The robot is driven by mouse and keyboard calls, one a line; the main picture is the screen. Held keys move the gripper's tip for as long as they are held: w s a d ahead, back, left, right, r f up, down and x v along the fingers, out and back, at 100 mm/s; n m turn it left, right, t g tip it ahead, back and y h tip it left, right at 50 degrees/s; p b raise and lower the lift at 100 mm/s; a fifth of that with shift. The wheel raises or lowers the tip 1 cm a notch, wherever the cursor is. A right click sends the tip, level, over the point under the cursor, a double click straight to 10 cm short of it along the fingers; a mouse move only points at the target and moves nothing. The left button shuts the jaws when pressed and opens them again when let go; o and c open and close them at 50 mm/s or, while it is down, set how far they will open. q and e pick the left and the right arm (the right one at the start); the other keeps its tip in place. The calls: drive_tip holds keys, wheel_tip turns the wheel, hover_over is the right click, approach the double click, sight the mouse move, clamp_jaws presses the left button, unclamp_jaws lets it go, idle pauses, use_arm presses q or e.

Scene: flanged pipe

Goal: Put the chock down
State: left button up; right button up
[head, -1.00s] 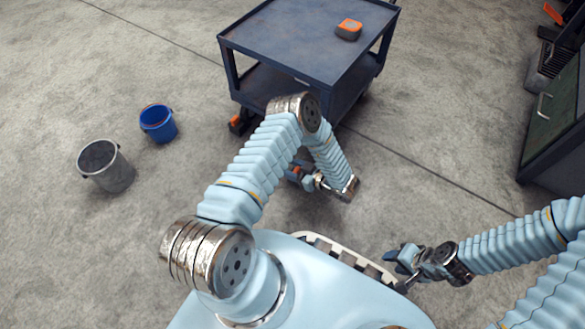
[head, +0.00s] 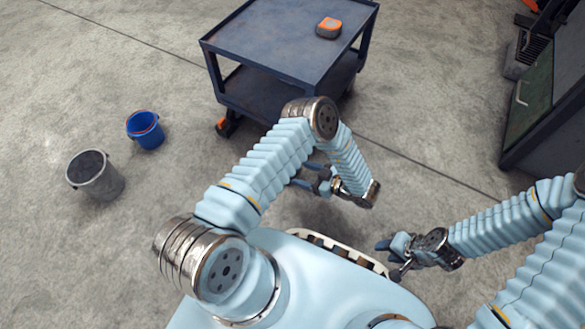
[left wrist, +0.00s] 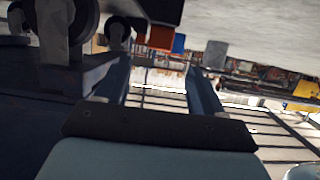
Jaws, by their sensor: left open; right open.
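In the head view a small orange piece (head: 222,126) sits on the floor against the cart's near left wheel; it may be the chock, but it is too small to tell. In the left wrist view an orange block (left wrist: 160,38) shows beyond the fingers, beside dark caster wheels (left wrist: 117,34). My left gripper (head: 302,178) is open below the cart's front side, its fingers apart with nothing between them in the left wrist view (left wrist: 160,90). Its folded forearm hides part of the floor and cart. My right gripper (head: 382,258) is open and empty beside my base.
The blue cart (head: 265,55) carries an orange-and-grey box (head: 329,27) on top. A blue bucket (head: 146,132) and a grey bucket (head: 96,177) stand on the left. A dark green cabinet (head: 530,95) is at the right. Floor between cart and cabinet is clear.

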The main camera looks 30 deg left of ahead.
use_arm(q)
drive_tip(key=w+d+m+t+h, duration=0.1)
drive_tip(key=w+m+t+h, duration=0.45)
drive_tip(key=h, duration=0.25)
drive_tip(key=s+d+r+m+g+h, duration=0.1)
drive_tip(key=s+d+m+g+h, duration=0.1)
drive_tip(key=s, duration=0.7)
drive_tip(key=s+d+r+m+g+h, duration=0.2)
drive_tip(key=s+d+m+g+h, duration=0.1)
drive_tip(key=s+m+h, duration=0.4)
drive_tip(key=s+g, duration=0.1)
drive_tip(key=s, duration=0.2)
drive_tip(key=shift+r+h, duration=0.25)
drive_tip(key=shift+h, duration=0.15)
drive_tip(key=shift+d+m, duration=0.15)
drive_tip(key=shift+m, duration=0.1)
